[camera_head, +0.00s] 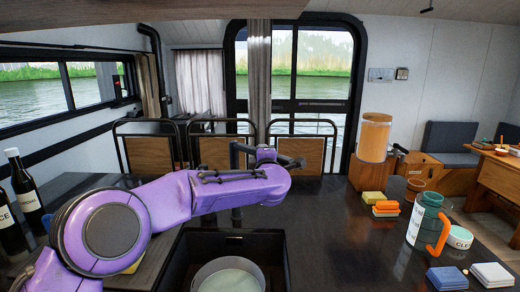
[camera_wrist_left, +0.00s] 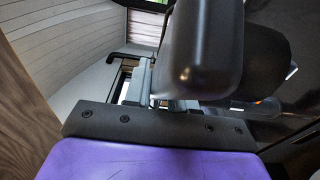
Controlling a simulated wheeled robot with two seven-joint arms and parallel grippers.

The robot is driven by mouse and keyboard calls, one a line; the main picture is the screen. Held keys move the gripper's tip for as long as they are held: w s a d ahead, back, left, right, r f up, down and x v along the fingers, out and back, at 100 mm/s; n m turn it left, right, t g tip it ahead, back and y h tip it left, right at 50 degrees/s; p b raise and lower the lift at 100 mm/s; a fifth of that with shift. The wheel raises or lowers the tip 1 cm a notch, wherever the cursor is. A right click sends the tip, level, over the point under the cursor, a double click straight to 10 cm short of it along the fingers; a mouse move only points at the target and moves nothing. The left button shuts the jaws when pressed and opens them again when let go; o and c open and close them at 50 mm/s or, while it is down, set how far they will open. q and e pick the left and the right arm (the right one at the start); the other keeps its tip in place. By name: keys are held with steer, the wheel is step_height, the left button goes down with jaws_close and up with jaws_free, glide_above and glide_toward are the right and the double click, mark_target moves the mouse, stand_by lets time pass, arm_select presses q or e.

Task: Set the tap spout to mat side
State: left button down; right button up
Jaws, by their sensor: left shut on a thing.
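The black tap stands behind the sink. Its lower post (camera_head: 237,217) shows below my purple left arm and its upper part (camera_head: 235,155) rises above the arm; the middle is hidden. My left gripper (camera_head: 262,155) is at the tap's top, shut on what looks like the dark spout. In the left wrist view, dark rounded shapes (camera_wrist_left: 205,45) fill the space in front of the gripper base, and the fingertips cannot be made out. My right gripper is not in view.
The black sink (camera_head: 280,245) holds a round pot (camera_head: 230,275). Dark bottles (camera_head: 25,190) stand at the far left. Chairs stand behind the counter.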

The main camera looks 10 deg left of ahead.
arm_select(q)
steer(key=shift+r, duration=0.1)
stand_by(0.3)
steer(key=c, duration=1.1)
jaws_free()
steer(key=shift+o, duration=0.4)
steer(key=shift+w+d, duration=0.1)
steer(key=shift+w, duration=0.1)
steer(key=b+v, duration=0.4)
steer(key=v, duration=0.6)
steer(key=shift+s+d, duration=0.15)
steer(key=shift+s, duration=0.05)
